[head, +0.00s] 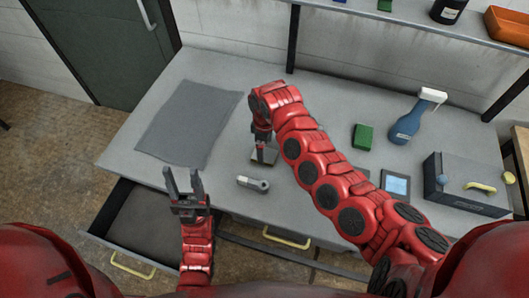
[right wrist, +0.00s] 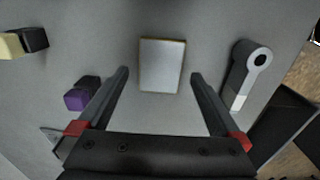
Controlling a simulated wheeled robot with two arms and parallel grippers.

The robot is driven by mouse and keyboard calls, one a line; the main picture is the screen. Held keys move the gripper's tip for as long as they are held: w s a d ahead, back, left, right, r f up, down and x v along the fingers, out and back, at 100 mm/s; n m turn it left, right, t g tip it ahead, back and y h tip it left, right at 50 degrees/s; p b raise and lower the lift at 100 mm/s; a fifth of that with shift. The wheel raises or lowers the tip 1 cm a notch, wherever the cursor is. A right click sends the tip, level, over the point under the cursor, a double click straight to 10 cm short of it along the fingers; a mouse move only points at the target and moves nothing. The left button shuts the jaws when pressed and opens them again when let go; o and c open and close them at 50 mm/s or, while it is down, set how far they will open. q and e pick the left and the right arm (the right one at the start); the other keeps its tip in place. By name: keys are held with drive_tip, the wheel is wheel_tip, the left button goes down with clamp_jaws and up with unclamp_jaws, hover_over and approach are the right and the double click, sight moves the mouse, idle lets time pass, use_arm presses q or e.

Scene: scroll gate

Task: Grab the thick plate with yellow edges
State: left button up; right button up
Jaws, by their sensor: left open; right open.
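The plate (right wrist: 162,65) is a pale grey rectangle with thin yellow edges, lying flat on the grey table. My right gripper (right wrist: 160,76) is open above it, with one finger on each side in the right wrist view and the plate between and slightly beyond the fingertips. The fingers appear clear of the plate. In the head view my right gripper (head: 264,144) points down at the table and largely hides the plate. My left gripper (head: 183,180) is open and empty over the table's front edge, near the open drawer.
A grey tool with a round end (right wrist: 238,75) lies right of the plate, and a purple block (right wrist: 82,94) lies to its left. A dark mat (head: 190,122) covers the left tabletop.

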sight(265, 154)
drive_tip(key=shift+f+p, duration=0.3)
drive_tip(key=shift+f, duration=1.2)
drive_tip(key=shift+c, duration=0.2)
clamp_jaws()
